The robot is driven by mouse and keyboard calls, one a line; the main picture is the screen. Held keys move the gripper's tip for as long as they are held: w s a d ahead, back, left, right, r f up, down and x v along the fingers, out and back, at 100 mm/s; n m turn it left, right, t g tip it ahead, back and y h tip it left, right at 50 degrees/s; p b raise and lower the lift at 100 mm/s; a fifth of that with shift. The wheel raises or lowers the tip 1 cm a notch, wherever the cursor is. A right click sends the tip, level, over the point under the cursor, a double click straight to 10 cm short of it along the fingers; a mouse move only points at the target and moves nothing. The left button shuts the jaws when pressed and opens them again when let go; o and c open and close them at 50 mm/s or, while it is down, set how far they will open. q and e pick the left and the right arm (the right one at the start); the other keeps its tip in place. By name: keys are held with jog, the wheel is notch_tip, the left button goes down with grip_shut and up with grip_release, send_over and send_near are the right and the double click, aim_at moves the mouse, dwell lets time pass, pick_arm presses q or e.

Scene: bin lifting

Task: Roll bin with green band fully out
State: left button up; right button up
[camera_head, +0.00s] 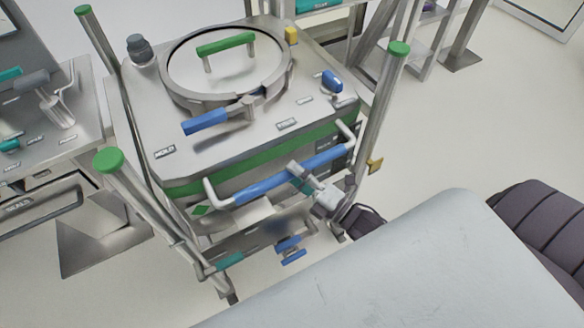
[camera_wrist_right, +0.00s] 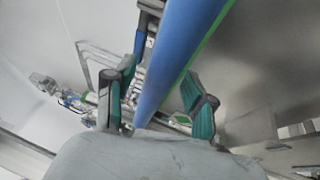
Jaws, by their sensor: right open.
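The steel bin with the green band (camera_head: 235,165) stands upright in a frame of posts with green caps. It has a round lid with a green handle (camera_head: 225,44) and a blue-sleeved push bar (camera_head: 290,176) along its near side. My right gripper (camera_head: 299,180) is at the bar, right of its middle. In the right wrist view the blue bar (camera_wrist_right: 178,55) passes between the teal fingers of the open gripper (camera_wrist_right: 160,92). The fingers are apart, and I cannot tell whether either one touches the bar. My left gripper is out of view.
A steel bench (camera_head: 60,130) with teal-handled parts stands close on the left. A frame post (camera_head: 380,115) rises just right of the bin. A shelf rack stands behind at the upper right. Light floor (camera_head: 455,130) is clear to the right. A blue-handled fitting (camera_head: 290,250) sits low at the front.

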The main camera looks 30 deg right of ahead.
jog(key=shift+w+a, duration=0.2)
jog(key=shift+w, duration=0.25)
jog(key=shift+r, duration=0.1)
jog(key=shift+c, duration=0.2)
grip_shut()
jog(key=shift+s, duration=0.1)
